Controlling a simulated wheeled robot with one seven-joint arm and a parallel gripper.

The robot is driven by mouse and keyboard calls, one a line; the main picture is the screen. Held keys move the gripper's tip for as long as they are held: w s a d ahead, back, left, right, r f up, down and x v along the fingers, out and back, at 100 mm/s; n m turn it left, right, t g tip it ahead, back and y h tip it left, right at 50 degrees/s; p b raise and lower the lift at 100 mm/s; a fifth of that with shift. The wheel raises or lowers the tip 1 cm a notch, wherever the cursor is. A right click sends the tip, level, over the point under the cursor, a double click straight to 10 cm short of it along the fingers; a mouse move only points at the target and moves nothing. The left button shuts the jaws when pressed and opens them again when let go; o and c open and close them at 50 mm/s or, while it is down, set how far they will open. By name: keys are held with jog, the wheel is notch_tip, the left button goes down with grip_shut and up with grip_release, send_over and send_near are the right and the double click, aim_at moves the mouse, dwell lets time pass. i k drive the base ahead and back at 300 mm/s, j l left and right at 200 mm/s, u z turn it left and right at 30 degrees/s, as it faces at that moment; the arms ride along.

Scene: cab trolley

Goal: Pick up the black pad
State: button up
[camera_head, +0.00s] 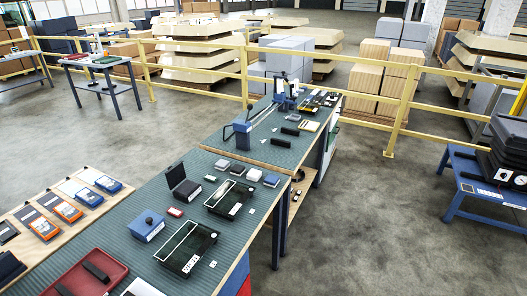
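Several dark pad-like things show in the head view, and I cannot tell which one is the black pad. Two small black blocks, one (290,131) behind the other (281,143), lie flat on the far green-topped table. A black bar-shaped piece (97,271) lies in a red tray (112,278) at the bottom left. A dark flat piece (9,267) is cut off at the left edge. My gripper is not in this view.
The near green bench (147,206) carries a blue box (148,226), an open black case (184,184) and two black glass-topped trays, one (229,199) behind the other (186,247). A blue stand (475,194) holds black cases. Yellow rails (398,118) cross behind. Floor on the right (360,220) is clear.

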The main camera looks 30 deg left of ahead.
aim_at(237, 170)
jog(key=i+u, duration=0.25)
jog(key=i, duration=0.35)
jog(key=i+l+u, duration=0.3)
jog(key=i, duration=0.25)
jog(key=i+u, duration=0.2)
jog(key=u, duration=0.2)
jog(key=i+u, duration=0.2)
jog(key=u, duration=0.25)
jog(key=i+l+u, duration=0.1)
jog(key=u, duration=0.3)
jog(key=i+l+u, duration=0.2)
jog(key=u, duration=0.2)
jog(key=i+l+u, duration=0.25)
jog(key=u, duration=0.2)
jog(key=i+l+u, duration=0.25)
jog(key=u, duration=0.15)
jog(key=i+l+u, duration=0.15)
jog(key=l+u, duration=0.3)
